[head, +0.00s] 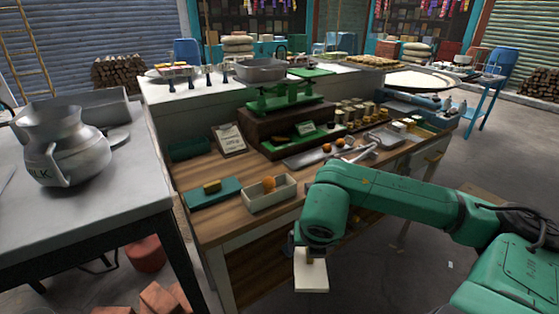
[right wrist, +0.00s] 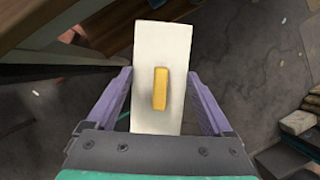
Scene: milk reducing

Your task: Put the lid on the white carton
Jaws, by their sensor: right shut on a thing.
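The lid (head: 311,277) is a flat white rectangular panel with a yellow handle. My right gripper (head: 308,248) is shut on the lid and holds it in the air in front of the wooden counter, clear of the counter. In the right wrist view the lid (right wrist: 160,40) lies between the purple fingers of my right gripper (right wrist: 161,85), its yellow handle in the middle. The white carton (head: 272,201) is an open rectangular box on the counter, left of and behind the lid, with an orange item inside. My left gripper is out of view.
A teal tray (head: 228,196) with a yellow block sits left of the carton. A metal tray (head: 303,157), a green scale (head: 285,97) and several small jars stand behind. A grey table (head: 90,205) with a milk jug (head: 65,150) is at left.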

